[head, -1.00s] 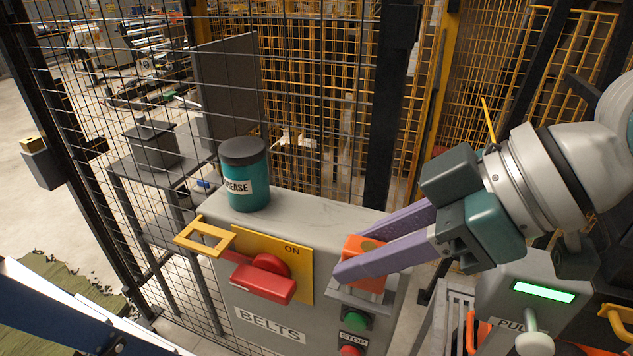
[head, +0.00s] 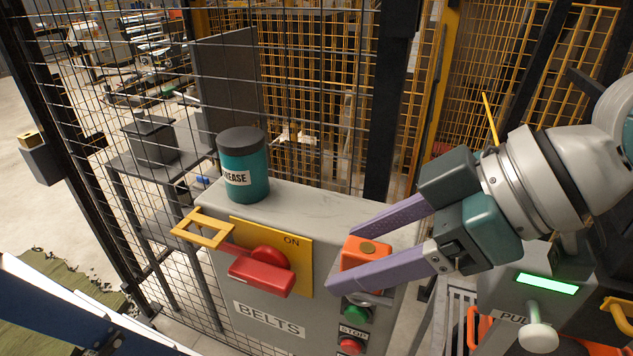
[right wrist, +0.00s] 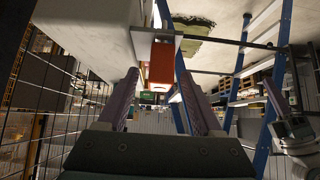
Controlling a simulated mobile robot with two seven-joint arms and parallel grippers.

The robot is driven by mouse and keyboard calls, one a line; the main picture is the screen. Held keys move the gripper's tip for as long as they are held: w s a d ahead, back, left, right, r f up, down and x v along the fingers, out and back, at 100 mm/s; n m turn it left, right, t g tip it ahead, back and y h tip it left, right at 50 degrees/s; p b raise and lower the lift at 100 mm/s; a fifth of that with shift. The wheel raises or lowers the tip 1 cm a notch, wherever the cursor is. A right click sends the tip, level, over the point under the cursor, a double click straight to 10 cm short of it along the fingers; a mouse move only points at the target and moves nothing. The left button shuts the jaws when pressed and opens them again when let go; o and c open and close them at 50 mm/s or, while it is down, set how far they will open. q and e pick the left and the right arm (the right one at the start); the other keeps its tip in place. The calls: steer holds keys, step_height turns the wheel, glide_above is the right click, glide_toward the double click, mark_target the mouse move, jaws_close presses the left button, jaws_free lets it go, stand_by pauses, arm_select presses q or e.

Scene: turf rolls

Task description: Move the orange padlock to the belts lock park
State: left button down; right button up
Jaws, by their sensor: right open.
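The orange padlock (head: 362,250) sits on a small grey ledge (head: 352,296) at the right front of the grey BELTS box (head: 310,205). My right gripper (head: 343,260) is open, with one purple finger on the far side of the padlock and one on the near side. The near finger hides the padlock's lower part. In the right wrist view the padlock (right wrist: 162,62) shows ahead between the spread fingers, with visible gaps to both sides. I cannot pick out a labelled lock park; the ledge carries no readable name.
The BELTS box carries a red switch handle (head: 262,275) on a yellow plate, a yellow hasp (head: 203,231), green and red buttons, and a teal grease tin (head: 243,168) on top. Wire fencing stands behind. A box with a green light (head: 547,284) is at right.

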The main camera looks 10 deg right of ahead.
steer(key=b+v, duration=0.2)
steer(key=v, duration=0.8)
stand_by(0.5)
